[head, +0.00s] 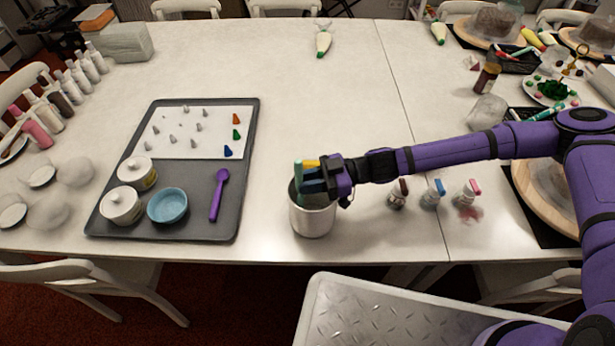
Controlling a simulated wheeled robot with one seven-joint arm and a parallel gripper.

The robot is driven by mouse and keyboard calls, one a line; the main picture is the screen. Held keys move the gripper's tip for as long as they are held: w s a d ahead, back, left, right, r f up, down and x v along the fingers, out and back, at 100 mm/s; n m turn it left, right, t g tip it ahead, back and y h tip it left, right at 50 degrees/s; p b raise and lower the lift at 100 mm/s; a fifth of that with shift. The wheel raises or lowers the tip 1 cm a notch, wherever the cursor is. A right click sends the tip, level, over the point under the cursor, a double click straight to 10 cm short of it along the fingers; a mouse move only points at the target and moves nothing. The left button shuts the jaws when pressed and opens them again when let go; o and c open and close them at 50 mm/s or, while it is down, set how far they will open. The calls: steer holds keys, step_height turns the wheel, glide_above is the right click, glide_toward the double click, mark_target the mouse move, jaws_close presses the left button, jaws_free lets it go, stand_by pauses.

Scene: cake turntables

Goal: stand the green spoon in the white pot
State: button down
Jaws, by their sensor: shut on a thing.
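The white pot (312,220) stands upright on the table near its front edge; it looks pale grey and shiny. My gripper (308,182) is at the pot's mouth, coming in from the right. It is shut on the green spoon (298,172), whose green upper part shows upright at the left side of the gripper. The spoon's lower end is hidden by the pot's rim and the gripper, so I cannot tell how deep it reaches. Something yellow (312,163) shows just behind the gripper.
A grey tray (248,150) at left holds a purple spoon (218,195), a blue bowl (168,206), lidded white pots and piping tips. Small bottles (432,193) stand right of the pot under my arm. The table centre behind the pot is clear.

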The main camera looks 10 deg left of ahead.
steer(key=shift+f, duration=0.15)
steer(key=c, duration=0.9)
jaws_free()
steer(key=shift+f, duration=0.1)
steer(key=shift+c, duration=0.2)
steer(key=shift+d, duration=0.15)
steer(key=v, duration=1)
steer(key=shift+w+d, duration=0.15)
steer(key=shift+d, duration=0.15)
